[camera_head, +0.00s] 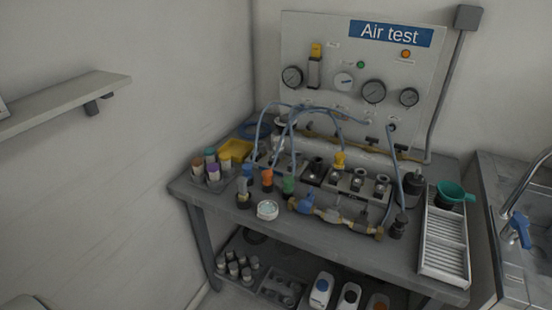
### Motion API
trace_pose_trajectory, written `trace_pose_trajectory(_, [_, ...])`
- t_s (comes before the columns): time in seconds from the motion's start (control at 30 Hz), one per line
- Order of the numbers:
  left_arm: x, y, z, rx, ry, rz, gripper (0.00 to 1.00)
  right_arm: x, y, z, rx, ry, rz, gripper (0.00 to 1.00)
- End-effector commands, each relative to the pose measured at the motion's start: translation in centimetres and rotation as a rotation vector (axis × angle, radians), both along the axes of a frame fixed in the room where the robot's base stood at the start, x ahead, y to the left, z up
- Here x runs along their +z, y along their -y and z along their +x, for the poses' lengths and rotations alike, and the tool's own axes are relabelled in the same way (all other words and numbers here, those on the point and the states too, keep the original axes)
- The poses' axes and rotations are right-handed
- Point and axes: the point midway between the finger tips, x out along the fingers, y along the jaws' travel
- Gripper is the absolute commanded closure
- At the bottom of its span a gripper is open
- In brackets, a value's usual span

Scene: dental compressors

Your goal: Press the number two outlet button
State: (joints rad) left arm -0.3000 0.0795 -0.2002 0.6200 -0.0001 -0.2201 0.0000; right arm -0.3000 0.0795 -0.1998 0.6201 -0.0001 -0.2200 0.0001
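An air test panel (436,70) with a blue "Air test" sign (390,33) stands behind a grey table (262,230). It carries several round gauges, a green button or light (360,64) and an orange-red one (405,54). Small labels on the panel are too small to read. Below it, a row of dark outlet blocks (345,185) with round silver fittings stands on the table. Blue hoses (262,130) run from the panel to this row. I cannot tell which part is the number two outlet button. Neither of my grippers is in view.
Brass valve piping (335,215), a small round white dish (267,210) and coloured-cap containers (212,165) crowd the table. A wall shelf (60,100) juts out at left.

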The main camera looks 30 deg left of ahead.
Motion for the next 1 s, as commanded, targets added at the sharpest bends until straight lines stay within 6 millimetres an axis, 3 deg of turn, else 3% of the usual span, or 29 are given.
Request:
trace_pose_trajectory(0.43, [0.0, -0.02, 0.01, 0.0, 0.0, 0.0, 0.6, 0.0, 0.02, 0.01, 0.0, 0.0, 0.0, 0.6])
trace_pose_trajectory(0.73, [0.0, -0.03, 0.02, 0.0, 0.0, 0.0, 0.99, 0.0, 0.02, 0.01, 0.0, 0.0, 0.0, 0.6])
trace_pose_trajectory(1.0, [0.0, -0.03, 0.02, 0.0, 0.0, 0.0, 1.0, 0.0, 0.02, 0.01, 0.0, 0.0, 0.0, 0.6])
